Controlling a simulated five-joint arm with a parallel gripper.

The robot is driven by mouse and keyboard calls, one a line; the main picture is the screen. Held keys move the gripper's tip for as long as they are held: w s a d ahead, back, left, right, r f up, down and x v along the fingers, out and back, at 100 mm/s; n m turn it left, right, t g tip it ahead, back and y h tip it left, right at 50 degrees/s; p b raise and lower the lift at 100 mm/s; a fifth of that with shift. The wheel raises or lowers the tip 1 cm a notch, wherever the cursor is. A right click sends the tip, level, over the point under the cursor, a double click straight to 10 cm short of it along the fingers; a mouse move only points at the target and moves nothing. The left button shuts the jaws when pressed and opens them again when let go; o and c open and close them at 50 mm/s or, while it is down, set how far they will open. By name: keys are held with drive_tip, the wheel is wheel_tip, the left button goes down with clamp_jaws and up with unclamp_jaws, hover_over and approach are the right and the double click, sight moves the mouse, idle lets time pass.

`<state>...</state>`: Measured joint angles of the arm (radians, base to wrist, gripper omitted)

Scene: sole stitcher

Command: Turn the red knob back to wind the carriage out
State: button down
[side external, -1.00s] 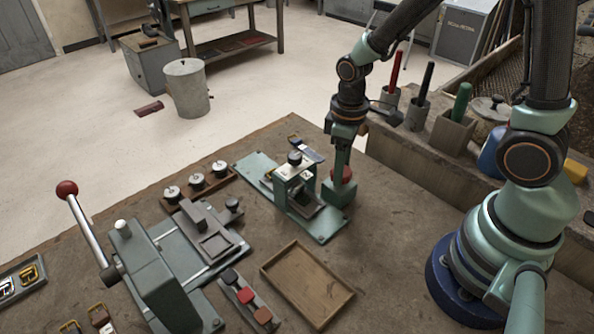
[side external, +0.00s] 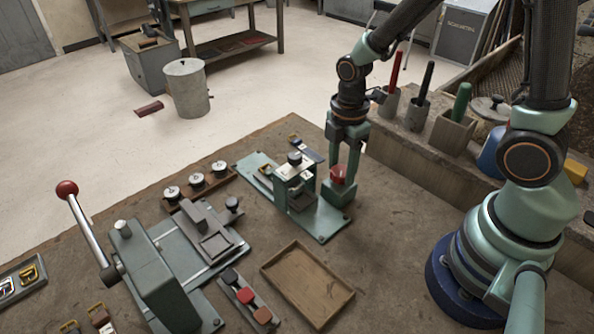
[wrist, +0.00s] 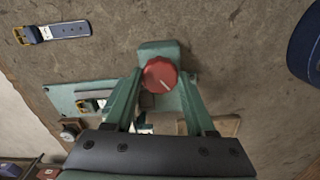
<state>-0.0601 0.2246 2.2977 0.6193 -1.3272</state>
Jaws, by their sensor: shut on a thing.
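The red knob (side external: 338,174) sits on the right end of the green stitcher (side external: 322,235), on a green block. In the wrist view the red knob (wrist: 160,75) is a ribbed disc with a pale line across its top. My gripper (side external: 340,178) points down over it, shut on it with one finger on either side. The fingers (wrist: 158,82) also flank it in the wrist view. The dark carriage (side external: 301,201) lies under the stitcher's upright frame (side external: 292,172), partly hidden by it. A strap with a buckle (side external: 266,169) lies at the stitcher's far left end.
A blue strap (side external: 306,150) with a brass buckle lies behind the stitcher. A wooden tray (side external: 348,292) is in front. A press with a red-balled lever (side external: 67,188) stands left. Tool cups (side external: 417,113) line a ledge at the back right.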

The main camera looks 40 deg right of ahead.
sight(341, 171)
drive_tip(key=n, duration=0.4)
drive_tip(key=shift+n, duration=0.4)
drive_tip(key=n, duration=0.4)
drive_tip(key=shift+n, duration=0.3)
drive_tip(key=n, duration=0.4)
drive_tip(key=shift+n, duration=2.3)
drive_tip(key=shift+c, duration=1.2)
unclamp_jaws()
wheel_tip(341, 171, up, 12)
